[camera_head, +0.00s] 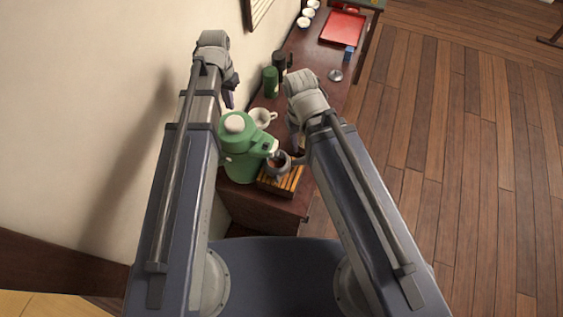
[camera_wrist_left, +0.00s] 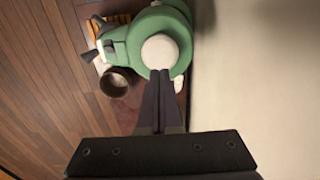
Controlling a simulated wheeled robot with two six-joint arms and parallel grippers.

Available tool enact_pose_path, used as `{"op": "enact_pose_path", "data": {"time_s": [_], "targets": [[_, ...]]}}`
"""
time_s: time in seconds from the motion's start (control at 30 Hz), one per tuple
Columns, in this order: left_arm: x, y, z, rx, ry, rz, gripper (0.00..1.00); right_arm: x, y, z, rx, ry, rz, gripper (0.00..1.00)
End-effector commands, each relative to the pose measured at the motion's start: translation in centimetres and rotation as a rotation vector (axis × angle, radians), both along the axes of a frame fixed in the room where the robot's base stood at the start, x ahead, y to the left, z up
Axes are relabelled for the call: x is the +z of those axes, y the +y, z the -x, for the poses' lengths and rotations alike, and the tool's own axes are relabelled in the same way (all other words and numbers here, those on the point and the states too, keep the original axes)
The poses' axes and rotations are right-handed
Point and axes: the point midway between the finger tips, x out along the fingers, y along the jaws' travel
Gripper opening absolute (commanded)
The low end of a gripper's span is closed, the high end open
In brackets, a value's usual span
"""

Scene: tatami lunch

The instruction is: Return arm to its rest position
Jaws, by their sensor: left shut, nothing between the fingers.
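My left gripper (camera_head: 230,97) is raised beside the wall, left of the green pot (camera_head: 240,155) with its white top knob. In the left wrist view its fingers (camera_wrist_left: 164,74) are together with nothing between them, and their tips overlap the pot's white knob (camera_wrist_left: 160,52) in the picture. Whether they touch it cannot be told. My right gripper (camera_head: 296,140) hangs behind its wrist, close to the pot and a grey cup; its fingers are mostly hidden.
The grey cup (camera_head: 278,165) with dark contents is by a slatted wooden stand (camera_head: 283,184). A white cup (camera_head: 262,117), green canister (camera_head: 270,82), dark bottle (camera_head: 279,62), metal lid (camera_head: 335,75) and red tray (camera_head: 342,27) are farther back. Wooden floor (camera_head: 470,170) lies open at right.

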Motion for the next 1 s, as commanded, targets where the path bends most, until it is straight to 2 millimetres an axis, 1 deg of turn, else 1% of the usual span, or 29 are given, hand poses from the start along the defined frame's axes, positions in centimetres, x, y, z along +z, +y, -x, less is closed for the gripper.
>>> {"op": "enact_pose_path", "data": {"time_s": [0.27, 0.37, 0.43, 0.6, 0.7, 0.83, 0.9, 1.0], "targets": [[-0.2, -0.1, 0.1, 0.000, 0.000, 0.000, 0.00, -0.3, 0.0, 0.1, -0.005, 0.003, -0.001, 0.50], [-2.1, -1.1, 1.2, -0.003, 0.004, -0.006, 0.00, -2.1, 0.0, 0.1, -0.004, 0.002, -0.001, 0.50], [-4.2, -2.5, 2.7, -0.004, 0.008, -0.016, 0.00, -4.2, 0.0, 0.0, -0.003, 0.002, 0.000, 0.50], [-9.8, -6.3, 7.5, -0.001, 0.020, -0.050, 0.00, -9.8, 0.0, 0.0, 0.000, 0.001, 0.000, 0.50], [-12.4, -8.0, 10.0, 0.003, 0.023, -0.071, 0.00, -12.4, 0.0, 0.0, 0.002, 0.001, 0.000, 0.50], [-14.8, -9.4, 12.5, 0.009, 0.024, -0.091, 0.00, -14.9, 0.0, 0.0, 0.004, 0.000, 0.001, 0.50], [-15.6, -9.9, 13.4, 0.011, 0.023, -0.100, 0.00, -15.7, 0.0, 0.0, 0.004, 0.000, 0.001, 0.50], [-16.1, -10.3, 14.2, 0.014, 0.024, -0.108, 0.00, -16.2, 0.0, 0.0, 0.005, 0.000, 0.001, 0.50]]}}
